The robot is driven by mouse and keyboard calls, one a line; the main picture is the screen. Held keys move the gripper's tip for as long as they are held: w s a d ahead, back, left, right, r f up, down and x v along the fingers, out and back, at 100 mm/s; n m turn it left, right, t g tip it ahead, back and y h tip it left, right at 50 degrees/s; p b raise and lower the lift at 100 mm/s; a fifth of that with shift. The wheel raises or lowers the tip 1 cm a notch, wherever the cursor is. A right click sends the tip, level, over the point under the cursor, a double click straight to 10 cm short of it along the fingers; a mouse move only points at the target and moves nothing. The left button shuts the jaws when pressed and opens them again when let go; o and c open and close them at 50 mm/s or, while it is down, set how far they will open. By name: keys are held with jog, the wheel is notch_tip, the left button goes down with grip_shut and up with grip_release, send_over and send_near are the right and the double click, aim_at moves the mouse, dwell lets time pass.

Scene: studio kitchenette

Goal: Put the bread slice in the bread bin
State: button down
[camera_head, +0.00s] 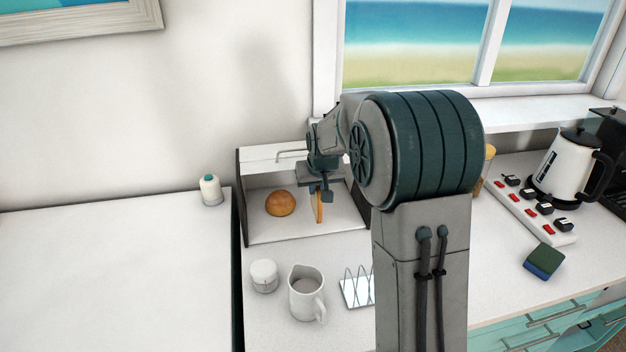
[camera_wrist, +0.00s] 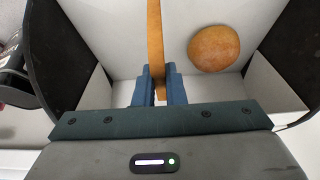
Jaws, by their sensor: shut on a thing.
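The bread bin (camera_head: 245,210) is a white box with dark side panels, standing open on the counter below the window. It also shows in the wrist view (camera_wrist: 110,40). My gripper (camera_head: 321,190) is at the bin's opening, on the right side. It is shut on the bread slice (camera_head: 319,207), which hangs upright, edge-on, inside the bin. In the wrist view the slice (camera_wrist: 155,40) runs up from between the blue fingers (camera_wrist: 157,85). I cannot tell whether the slice touches the bin floor.
A round bread roll (camera_head: 281,203) lies in the bin, left of the slice. A white lidded pot (camera_head: 264,276), a jug (camera_head: 306,293) and a toast rack (camera_head: 357,288) stand in front of the bin. A small bottle (camera_head: 211,190) stands left of it.

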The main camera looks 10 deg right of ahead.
jog(key=w, duration=0.1)
jog(key=w+p, duration=0.1)
jog(key=w, duration=0.2)
jog(key=shift+w+f+p, duration=0.15)
jog(key=shift+f+p, duration=0.15)
jog(key=shift+f, duration=0.45)
jog(key=shift+f, duration=0.15)
jog(key=c, duration=1.5)
grip_release()
